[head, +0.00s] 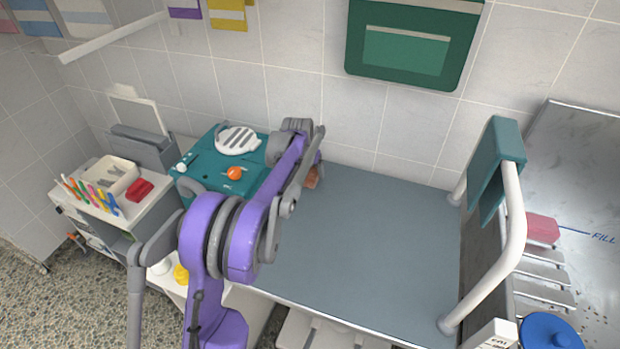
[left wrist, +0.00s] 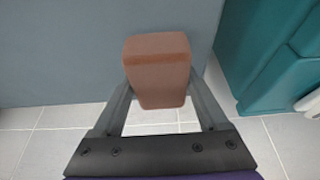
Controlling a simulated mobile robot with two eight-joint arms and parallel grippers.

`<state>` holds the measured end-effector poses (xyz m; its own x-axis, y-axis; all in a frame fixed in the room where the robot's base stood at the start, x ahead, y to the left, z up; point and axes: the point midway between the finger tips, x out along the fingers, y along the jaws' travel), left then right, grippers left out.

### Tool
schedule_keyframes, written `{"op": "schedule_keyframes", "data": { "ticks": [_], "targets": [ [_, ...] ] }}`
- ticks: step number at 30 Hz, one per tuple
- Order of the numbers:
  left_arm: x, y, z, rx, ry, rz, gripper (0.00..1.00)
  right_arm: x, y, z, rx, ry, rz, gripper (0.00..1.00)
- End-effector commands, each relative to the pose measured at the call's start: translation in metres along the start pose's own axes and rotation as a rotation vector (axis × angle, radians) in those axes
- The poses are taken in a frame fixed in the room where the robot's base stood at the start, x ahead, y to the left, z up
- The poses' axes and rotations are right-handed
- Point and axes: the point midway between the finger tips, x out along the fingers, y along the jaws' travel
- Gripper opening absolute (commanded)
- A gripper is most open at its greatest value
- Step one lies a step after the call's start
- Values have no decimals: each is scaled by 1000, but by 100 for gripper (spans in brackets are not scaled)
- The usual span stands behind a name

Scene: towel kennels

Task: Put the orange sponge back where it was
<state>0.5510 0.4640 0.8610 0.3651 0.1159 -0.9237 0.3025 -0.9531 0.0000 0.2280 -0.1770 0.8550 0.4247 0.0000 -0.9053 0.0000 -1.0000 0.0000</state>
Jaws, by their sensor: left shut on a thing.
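My left gripper (left wrist: 158,95) is shut on a brownish-orange block, the orange sponge (left wrist: 158,65), with one finger on each side of it. In the head view a small part of the sponge (head: 312,179) shows beside my left gripper (head: 315,170), at the left back of the grey-blue table top (head: 370,235). My arm hides most of the gripper there. I cannot tell whether the sponge touches the surface. My right gripper is not in view.
A teal tray (head: 205,155) with a white slotted piece (head: 238,140) and an orange ball (head: 235,173) stands left of the gripper. A white rail with a teal towel (head: 495,165) borders the right side, before the metal sink (head: 585,170). The table's middle is clear.

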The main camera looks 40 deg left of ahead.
Motion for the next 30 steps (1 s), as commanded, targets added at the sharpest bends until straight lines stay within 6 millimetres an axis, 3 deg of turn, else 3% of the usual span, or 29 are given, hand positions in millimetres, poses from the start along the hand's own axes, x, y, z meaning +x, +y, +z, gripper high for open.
{"op": "schedule_keyframes", "data": {
  "ticks": [6, 17, 18, 21, 30],
  "targets": [
    [26, 0, 11, 1, 0, 0, 16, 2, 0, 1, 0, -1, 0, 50],
    [30, 0, 13, 0, 0, 0, 16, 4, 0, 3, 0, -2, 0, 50],
    [29, 0, 12, 0, 0, 0, 84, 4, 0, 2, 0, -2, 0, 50],
    [29, 0, 12, 0, 0, 0, 100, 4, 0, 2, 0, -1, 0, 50],
    [25, 0, 10, 0, 0, 0, 100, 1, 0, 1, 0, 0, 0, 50]
  ]
}}
